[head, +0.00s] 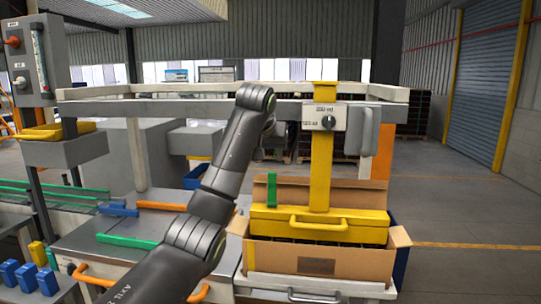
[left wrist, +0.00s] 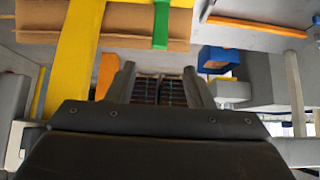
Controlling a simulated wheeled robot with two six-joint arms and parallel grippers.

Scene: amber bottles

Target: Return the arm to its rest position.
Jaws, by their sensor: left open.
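My left arm rises from the bottom of the head view, bends at a high joint and reaches forward beside the yellow post (head: 320,160). Its gripper is mostly hidden behind the arm there. In the left wrist view my left gripper (left wrist: 158,70) shows two dark fingers spread apart, with nothing between them. Beyond the gap are dark, crate-like stacks (left wrist: 158,91), well away from the fingers. My right gripper is in neither view.
A cardboard box (head: 335,262) with a yellow handled fixture (head: 318,226) over it stands right of my arm. A green clip (head: 272,191) is on its flap. A grey rail frame (head: 170,108) crosses behind. A green bar (head: 126,241) lies on the left bench.

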